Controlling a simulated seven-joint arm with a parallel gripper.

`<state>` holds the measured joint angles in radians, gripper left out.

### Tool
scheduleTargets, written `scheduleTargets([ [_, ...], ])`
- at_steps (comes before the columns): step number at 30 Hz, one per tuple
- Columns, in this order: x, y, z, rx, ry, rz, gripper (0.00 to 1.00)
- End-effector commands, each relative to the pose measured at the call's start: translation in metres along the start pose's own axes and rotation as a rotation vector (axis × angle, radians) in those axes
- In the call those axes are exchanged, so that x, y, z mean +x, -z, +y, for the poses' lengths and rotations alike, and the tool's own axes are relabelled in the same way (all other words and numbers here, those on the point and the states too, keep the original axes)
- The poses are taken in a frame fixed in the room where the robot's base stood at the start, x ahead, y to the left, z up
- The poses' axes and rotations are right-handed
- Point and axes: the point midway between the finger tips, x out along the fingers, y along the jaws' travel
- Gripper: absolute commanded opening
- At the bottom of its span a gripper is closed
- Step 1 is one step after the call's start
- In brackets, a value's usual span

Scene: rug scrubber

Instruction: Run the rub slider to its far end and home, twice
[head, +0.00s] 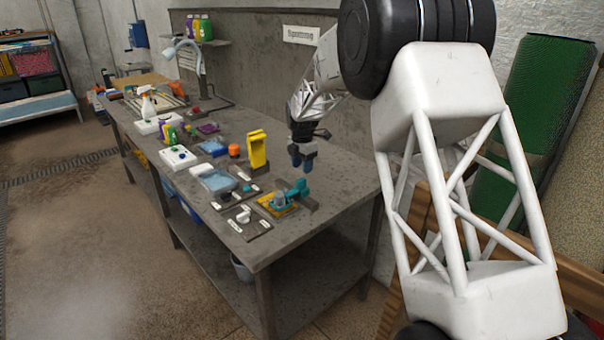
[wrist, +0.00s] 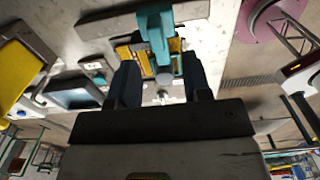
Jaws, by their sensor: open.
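A teal and grey rub device stands near the front corner of the workbench, with a yellow base (head: 272,207) and a teal upright part (head: 302,188). I take this to be the rub slider; its exact sliding part is hard to make out. My gripper (head: 303,163) hangs above and behind it, pointing down, apart from it. In the wrist view the two dark fingers of my gripper (wrist: 160,68) are spread, with the teal part (wrist: 157,38) showing beyond and between them. A grey bar (wrist: 105,25) crosses behind the teal part. Nothing is held.
A yellow upright stand (head: 257,150), an orange pot (head: 234,151) and a blue tray (head: 214,181) stand to the left of the device. A dark plate with a white knob (head: 243,216) lies in front. The bench's right end (head: 345,190) is clear.

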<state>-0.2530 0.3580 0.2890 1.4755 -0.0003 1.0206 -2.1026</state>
Motion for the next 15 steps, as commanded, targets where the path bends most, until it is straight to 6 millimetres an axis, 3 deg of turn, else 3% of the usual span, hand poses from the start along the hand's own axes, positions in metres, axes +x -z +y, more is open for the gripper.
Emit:
scheduleTargets([
  [15, -0.0106, 0.0001, 0.0000, 0.000, 0.001, 0.000, 0.45],
])
